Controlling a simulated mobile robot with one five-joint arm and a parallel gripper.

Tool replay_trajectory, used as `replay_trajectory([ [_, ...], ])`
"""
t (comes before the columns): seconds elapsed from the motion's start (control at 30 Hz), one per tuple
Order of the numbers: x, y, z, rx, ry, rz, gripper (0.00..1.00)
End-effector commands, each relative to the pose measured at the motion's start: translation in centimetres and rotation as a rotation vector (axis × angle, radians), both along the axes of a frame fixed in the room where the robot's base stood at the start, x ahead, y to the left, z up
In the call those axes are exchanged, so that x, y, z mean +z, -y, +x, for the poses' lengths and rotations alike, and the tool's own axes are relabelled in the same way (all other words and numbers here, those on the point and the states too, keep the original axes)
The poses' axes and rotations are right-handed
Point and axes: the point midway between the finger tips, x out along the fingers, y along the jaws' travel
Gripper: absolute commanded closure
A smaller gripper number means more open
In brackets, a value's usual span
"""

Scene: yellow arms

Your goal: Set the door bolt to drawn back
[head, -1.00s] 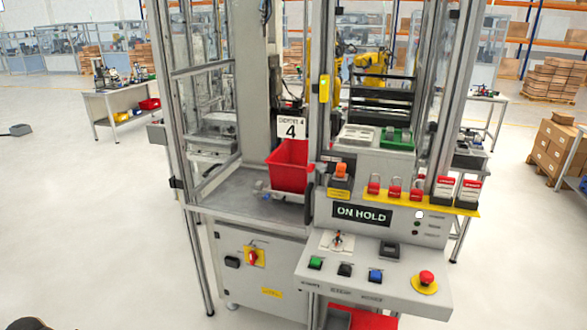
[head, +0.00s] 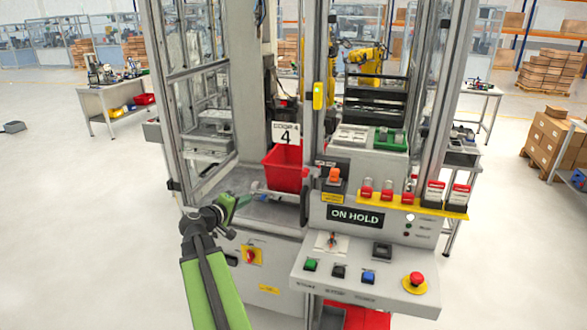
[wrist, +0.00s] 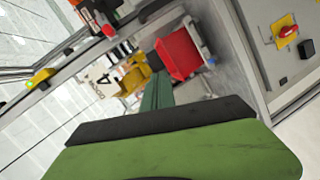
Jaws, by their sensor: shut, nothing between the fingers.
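A small yellow fitting (head: 318,95) sits on the upright aluminium post of the cell's front; it may be the door bolt, but its setting is too small to read. A yellow piece on a post also shows in the wrist view (wrist: 40,77), at the left. My gripper (head: 243,200) is in front of the cell's left opening, left of and lower than the red bin, well apart from the yellow fitting. Its green fingers (wrist: 157,92) are shut and empty in the wrist view, pointing toward the bin area.
The red bin (head: 285,168) stands on the cell's grey deck under a "4" sign. Right of it, a console (head: 365,275) carries buttons and an "ON HOLD" display (head: 355,216). Red padlocks (head: 388,190) line a yellow ledge. Open floor lies to the left.

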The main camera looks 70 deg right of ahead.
Motion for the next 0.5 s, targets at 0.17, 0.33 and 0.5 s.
replay_trajectory([
  [0.17,5.0,5.4,-5.6,-0.031,-0.114,-0.151,1.00],
  [0.33,5.6,6.0,-6.4,-0.030,-0.138,-0.175,1.00],
  [0.5,5.6,5.9,-6.3,-0.030,-0.137,-0.175,1.00],
])
